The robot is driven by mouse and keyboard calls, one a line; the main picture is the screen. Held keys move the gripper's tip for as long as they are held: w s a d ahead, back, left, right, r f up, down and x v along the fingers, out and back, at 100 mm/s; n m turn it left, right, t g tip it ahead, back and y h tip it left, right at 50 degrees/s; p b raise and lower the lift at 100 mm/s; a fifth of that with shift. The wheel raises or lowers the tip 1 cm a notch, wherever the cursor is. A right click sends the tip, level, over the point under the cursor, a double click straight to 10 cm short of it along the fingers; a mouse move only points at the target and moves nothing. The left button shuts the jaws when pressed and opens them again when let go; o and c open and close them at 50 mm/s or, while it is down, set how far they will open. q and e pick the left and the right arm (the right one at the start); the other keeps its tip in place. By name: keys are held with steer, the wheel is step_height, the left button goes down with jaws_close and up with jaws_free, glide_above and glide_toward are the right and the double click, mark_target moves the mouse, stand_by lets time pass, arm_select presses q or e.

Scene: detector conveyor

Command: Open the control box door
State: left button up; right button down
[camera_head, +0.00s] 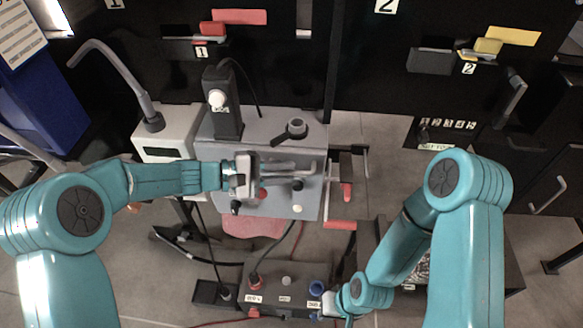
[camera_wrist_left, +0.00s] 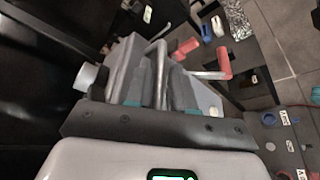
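A grey control box (camera_head: 305,130) with knobs and small buttons on its face stands in the middle of the head view. My left gripper (camera_head: 300,172) lies over its lower part, fingers pointing right. In the left wrist view, a bent metal handle (camera_wrist_left: 163,50) runs up between the two dark fingers (camera_wrist_left: 155,88) of the left gripper. A gap shows between the fingers; I cannot tell whether they touch the handle. The box edge behind is partly hidden by the fingers. My right gripper (camera_head: 340,305) is low in the head view, beside a blue knob (camera_head: 317,287); its fingers are unclear.
A low dark button panel (camera_head: 285,281) lies at the bottom. Red-gripped levers (camera_head: 346,193) stick out right of the box. A white device (camera_head: 165,143) with a bent tube stands on the left. Black cabinets labelled 1 and 2 fill the back.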

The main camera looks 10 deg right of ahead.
arm_select(q)
steer(key=shift+x, duration=1.15)
jaws_close()
